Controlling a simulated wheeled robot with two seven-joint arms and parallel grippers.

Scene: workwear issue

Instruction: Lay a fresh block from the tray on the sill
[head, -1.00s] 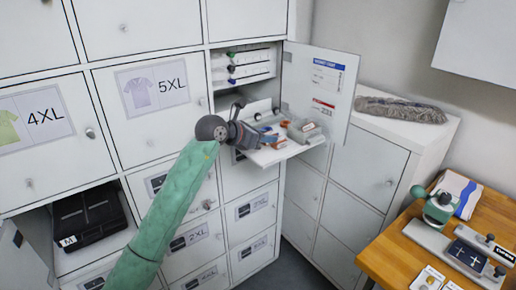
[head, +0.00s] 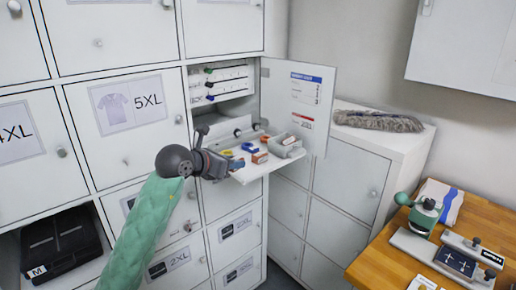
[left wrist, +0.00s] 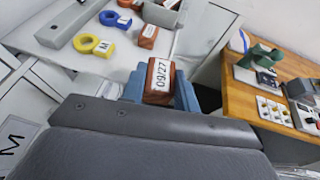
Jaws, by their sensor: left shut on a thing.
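My left gripper (head: 230,164) is at the left front edge of the white sill (head: 250,173), below the open locker. In the left wrist view its blue fingers (left wrist: 160,92) are shut on a red-brown block (left wrist: 160,76) with a white label reading 09/27. In the head view I cannot make out the held block. Another red-brown block (head: 260,157) lies on the sill beside a small grey tray (head: 286,149); it also shows in the left wrist view (left wrist: 148,35). My right gripper is not in view.
A blue tag (head: 249,147) and a yellow tag (left wrist: 88,44) lie on the sill. The open locker door (head: 300,105) stands at its right. A grey mop head (head: 378,120) lies on the cabinet. A wooden bench (head: 385,262) with a green-handled press (head: 423,215) is at right.

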